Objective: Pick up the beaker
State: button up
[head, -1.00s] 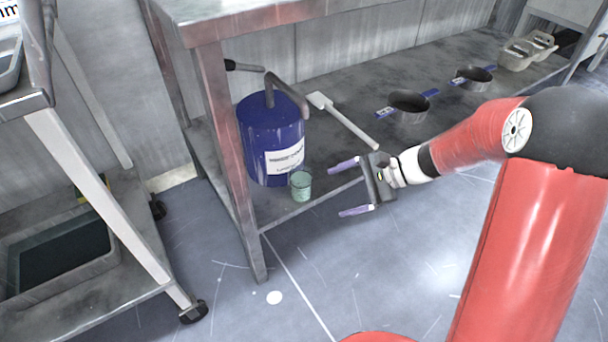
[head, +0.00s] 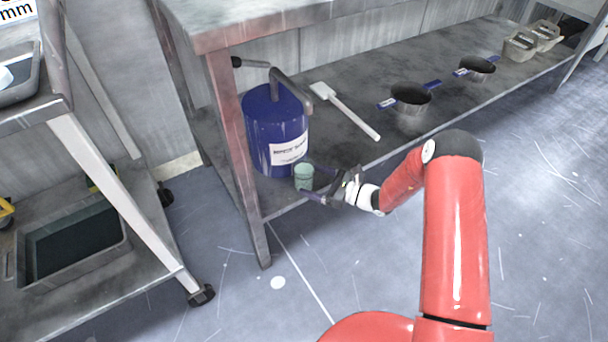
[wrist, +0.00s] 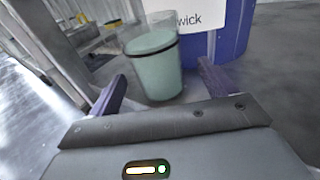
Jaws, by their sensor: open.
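The beaker (head: 304,177) is a small clear cup with pale green contents. It stands on the low shelf in front of the blue drum (head: 276,125). In the wrist view the beaker (wrist: 155,66) is upright, with a dark band around it, and lies ahead and between my two purple fingers. My gripper (head: 307,180) is open, with one finger on each side of the beaker in the head view. I cannot tell whether either finger touches it.
The drum, with a bent pipe and a white label, stands right behind the beaker. A white paddle (head: 345,110) and two pans (head: 411,98) lie farther along the shelf (head: 350,140). A table leg (head: 238,150) is left of the drum. A wheeled cart (head: 115,205) stands at the left.

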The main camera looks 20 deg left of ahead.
aim_at(304, 177)
jog(key=a, duration=0.3)
jog(key=shift+w+a, duration=0.1)
jog(key=shift+a, duration=0.25)
jog(key=c, duration=1.3)
jog(key=shift+c, duration=0.2)
jog(key=shift+r, duration=0.15)
